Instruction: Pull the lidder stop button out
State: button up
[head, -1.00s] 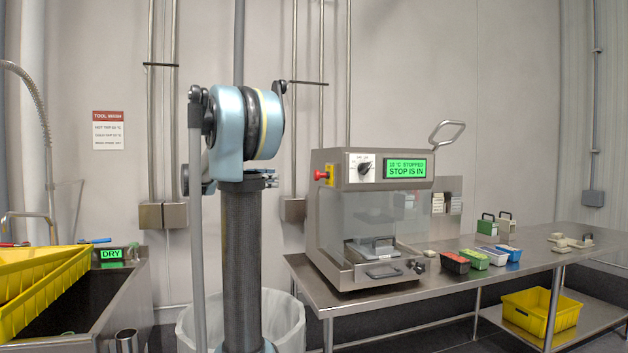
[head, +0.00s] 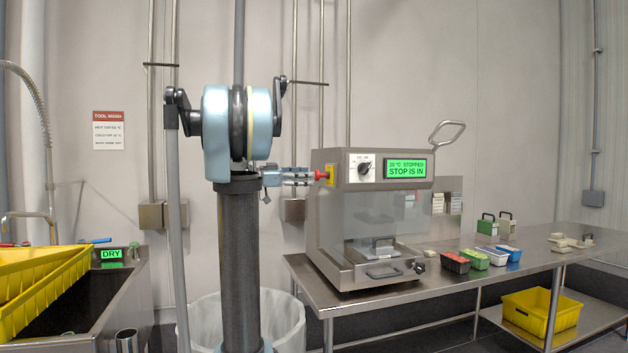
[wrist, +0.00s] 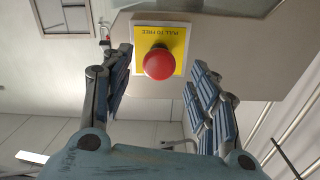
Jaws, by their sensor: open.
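The lidder (head: 370,225) is a steel machine on the table; its green display reads stopped and "STOP IS IN". Its red stop button (head: 320,175) sticks out from a yellow plate (head: 331,175) on its left side. In the wrist view the round red button (wrist: 159,64) sits on the yellow plate (wrist: 145,37) marked "PULL TO FREE". My gripper (wrist: 160,78) is open, one finger to each side of the button, with gaps between. In the head view my gripper (head: 300,176) reaches right, its tips close to the button. Contact with the button is not visible.
The steel table (head: 450,285) holds small coloured tubs (head: 475,258) right of the lidder. A yellow crate (head: 540,312) is on the lower shelf. A lined bin (head: 285,315) stands left of the table. A sink with yellow trays (head: 45,280) is at far left.

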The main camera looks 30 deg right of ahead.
aim_at(316, 176)
jog(key=shift+x, duration=2.45)
grip_shut()
jog(key=shift+v, duration=0.85)
jog(key=shift+w, duration=0.1)
grip_release()
jog(key=shift+a, duration=0.2)
